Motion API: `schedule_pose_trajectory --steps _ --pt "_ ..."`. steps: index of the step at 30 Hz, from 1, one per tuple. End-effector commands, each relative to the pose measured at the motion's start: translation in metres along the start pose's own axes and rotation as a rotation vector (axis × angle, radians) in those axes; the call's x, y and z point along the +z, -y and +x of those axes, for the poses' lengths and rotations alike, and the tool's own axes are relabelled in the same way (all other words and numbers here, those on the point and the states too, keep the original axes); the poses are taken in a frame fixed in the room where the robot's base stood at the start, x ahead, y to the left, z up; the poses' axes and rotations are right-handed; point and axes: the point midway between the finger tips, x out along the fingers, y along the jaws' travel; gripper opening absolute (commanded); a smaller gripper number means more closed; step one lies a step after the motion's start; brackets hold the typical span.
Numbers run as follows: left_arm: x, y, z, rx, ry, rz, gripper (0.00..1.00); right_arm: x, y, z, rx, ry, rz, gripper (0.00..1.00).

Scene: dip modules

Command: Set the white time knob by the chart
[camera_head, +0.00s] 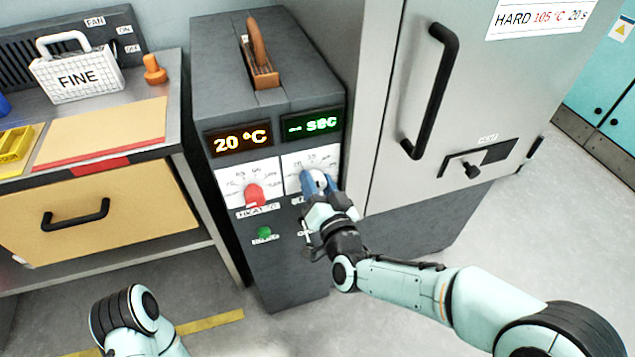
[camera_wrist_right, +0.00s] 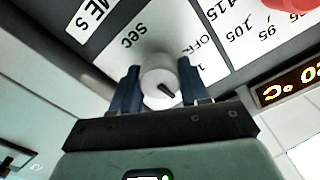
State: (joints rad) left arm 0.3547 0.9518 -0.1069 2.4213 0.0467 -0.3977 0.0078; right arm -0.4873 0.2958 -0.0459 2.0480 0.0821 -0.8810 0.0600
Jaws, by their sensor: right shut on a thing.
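The white time knob (camera_wrist_right: 160,78) sits on its white dial plate (camera_head: 325,160) on the front of the dark grey machine (camera_head: 290,275). My right gripper (camera_head: 318,184) is shut on the knob, its blue fingers on either side of it; it also shows in the right wrist view (camera_wrist_right: 160,90). A dark pointer mark shows on the knob face. The green display (camera_head: 313,123) above reads "-- sec". The chart (camera_head: 541,18) on the cabinet door reads HARD, 105 °C, 20 s. My left arm shows at the lower left, but its fingers are out of view.
A red knob (camera_head: 254,194) stands left of the time dial, under an orange display (camera_head: 239,140) reading 20 °C. A green button (camera_head: 264,233) is below it. A cabinet door with a black handle (camera_head: 436,95) rises at right; a drawer bench (camera_head: 100,215) stands at left.

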Motion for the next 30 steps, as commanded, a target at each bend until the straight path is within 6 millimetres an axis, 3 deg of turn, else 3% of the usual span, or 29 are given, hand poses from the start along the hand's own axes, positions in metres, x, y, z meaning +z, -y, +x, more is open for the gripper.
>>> schedule_pose_trajectory --steps 1,23,24,25,30 --pt "0.0000 -0.0001 0.0000 0.000 0.000 0.000 0.43 -0.0065 0.0021 0.0008 -0.005 -0.017 0.022 0.15" --pt "-0.0002 -0.0002 -0.0001 0.000 -0.001 0.000 0.43 -0.0077 0.0015 0.0010 -0.005 -0.020 0.096 0.15" --pt "-0.0002 -0.0002 -0.0001 0.000 -0.001 0.000 0.43 -0.0077 0.0014 0.0010 -0.005 -0.020 0.096 0.58" --pt "-0.0002 -0.0002 -0.0001 0.000 -0.001 0.000 0.43 -0.0072 0.0013 0.0009 -0.004 -0.019 0.096 0.68" --pt "-0.0002 -0.0002 -0.0001 0.000 -0.001 0.000 0.43 -0.0044 0.0005 0.0006 -0.002 -0.012 0.096 0.69"
